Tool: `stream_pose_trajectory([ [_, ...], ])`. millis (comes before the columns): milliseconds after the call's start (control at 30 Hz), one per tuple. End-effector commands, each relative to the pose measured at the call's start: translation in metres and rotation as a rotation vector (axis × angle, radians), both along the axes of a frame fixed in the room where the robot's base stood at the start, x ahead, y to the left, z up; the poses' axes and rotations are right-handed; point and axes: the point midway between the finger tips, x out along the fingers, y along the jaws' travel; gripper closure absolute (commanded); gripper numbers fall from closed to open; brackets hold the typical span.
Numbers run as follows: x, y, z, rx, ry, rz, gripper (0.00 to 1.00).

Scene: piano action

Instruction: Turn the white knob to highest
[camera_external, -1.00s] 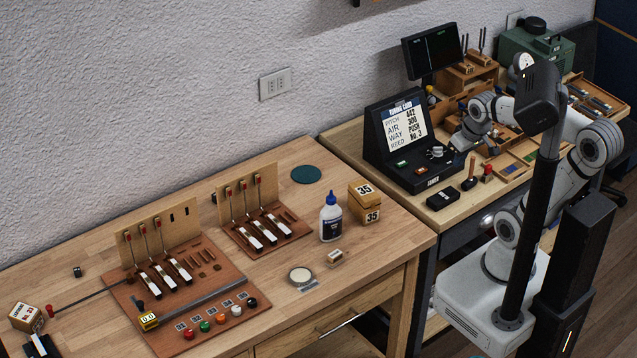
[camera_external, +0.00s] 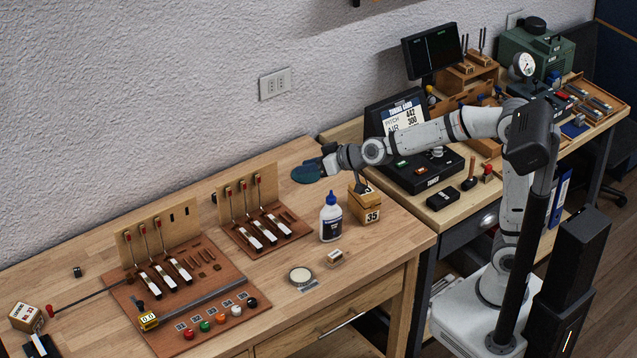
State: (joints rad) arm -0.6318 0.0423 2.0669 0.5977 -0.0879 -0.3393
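The white knob (camera_external: 236,311) sits in a row of coloured knobs along the front edge of the reddish-brown board on the wooden table. It is small here, and its setting cannot be read. A dark rail with a yellow numbered block (camera_external: 148,321) runs across the board behind the knobs. My gripper (camera_external: 322,165) is above the back right of the table, by the teal disc, well apart from the white knob. It is small and dark, and I cannot tell whether its fingers are open. No object shows clearly in it.
A glue bottle (camera_external: 331,218) and wooden blocks marked 35 (camera_external: 367,206) stand between my gripper and the table's front. A round tin (camera_external: 300,276) lies right of the knobs. A second board (camera_external: 290,222) with upright parts stands behind.

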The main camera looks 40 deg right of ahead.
Motion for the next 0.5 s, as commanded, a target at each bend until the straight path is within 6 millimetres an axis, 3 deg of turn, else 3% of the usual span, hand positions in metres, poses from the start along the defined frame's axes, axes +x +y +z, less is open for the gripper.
stream_pose_trajectory([
  [33,0.003,0.040,-0.024,0.023,-0.042,0.010,0.70],
  [100,0.006,0.084,-0.038,0.056,-0.105,-0.005,0.70],
  [267,-0.010,0.176,-0.085,0.099,-0.237,-0.069,0.70],
  [400,-0.051,0.242,-0.141,0.094,-0.335,-0.152,0.70],
  [500,-0.091,0.276,-0.184,0.067,-0.397,-0.219,0.70],
])
